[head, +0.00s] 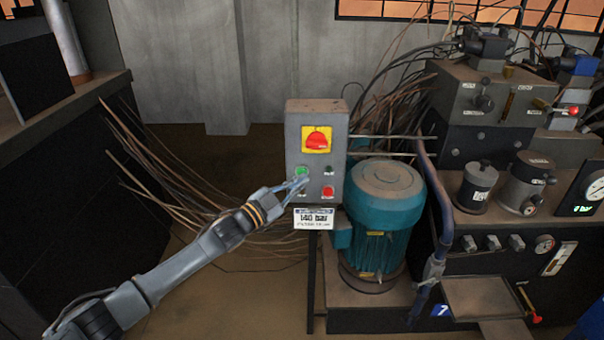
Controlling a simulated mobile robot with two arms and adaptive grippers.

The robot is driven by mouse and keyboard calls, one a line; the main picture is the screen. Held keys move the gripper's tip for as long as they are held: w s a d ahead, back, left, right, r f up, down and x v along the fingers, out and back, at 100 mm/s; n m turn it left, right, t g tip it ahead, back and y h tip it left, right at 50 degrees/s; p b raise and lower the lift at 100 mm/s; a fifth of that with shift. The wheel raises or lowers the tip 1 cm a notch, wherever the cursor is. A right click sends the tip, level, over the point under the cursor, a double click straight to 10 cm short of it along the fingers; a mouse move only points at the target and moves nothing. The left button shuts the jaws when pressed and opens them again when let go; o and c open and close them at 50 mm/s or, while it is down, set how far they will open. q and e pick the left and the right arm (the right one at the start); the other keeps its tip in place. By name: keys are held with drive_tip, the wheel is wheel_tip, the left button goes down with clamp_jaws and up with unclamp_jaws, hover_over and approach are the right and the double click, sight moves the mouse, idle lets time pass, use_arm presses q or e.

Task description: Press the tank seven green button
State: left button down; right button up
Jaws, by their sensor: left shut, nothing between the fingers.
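A grey control box (294,140) stands on a post in the middle of the head view. The green button (302,171) is on the left of its front, below a red switch on a yellow plate (317,140). A red button (328,191) and a small dark button (328,171) are to its right. My left gripper (302,183) is shut and empty, its fingertips just below the green button in the picture. I cannot tell whether they touch the box. A blue sign with a 7 (442,310) is low on the machine to the right. My right gripper is not in view.
A label (313,218) hangs under the box. A teal motor (385,210) stands close to its right, with a hydraulic unit (480,110) beyond. Loose brown cables (160,180) spread behind my arm. A dark bench (60,180) is at the left.

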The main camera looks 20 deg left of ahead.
use_arm(q)
drive_tip(key=shift+w, duration=0.2)
idle(0.5)
drive_tip(key=shift+w+a, duration=0.1)
drive_tip(key=shift+w, duration=0.15)
drive_tip(key=shift+w+a+b, duration=0.15)
drive_tip(key=shift+w+b, duration=0.3)
idle(0.7)
idle(0.3)
drive_tip(key=shift+s+d+p, duration=0.25)
drive_tip(key=shift+s+p, duration=0.4)
drive_tip(key=shift+s, duration=0.25)
drive_tip(key=s+p, duration=0.1)
drive_tip(key=s, duration=0.1)
drive_tip(key=s+d+p, duration=0.1)
drive_tip(key=s+p, duration=0.1)
drive_tip(key=shift+s+d, duration=0.2)
drive_tip(key=shift+s, duration=0.2)
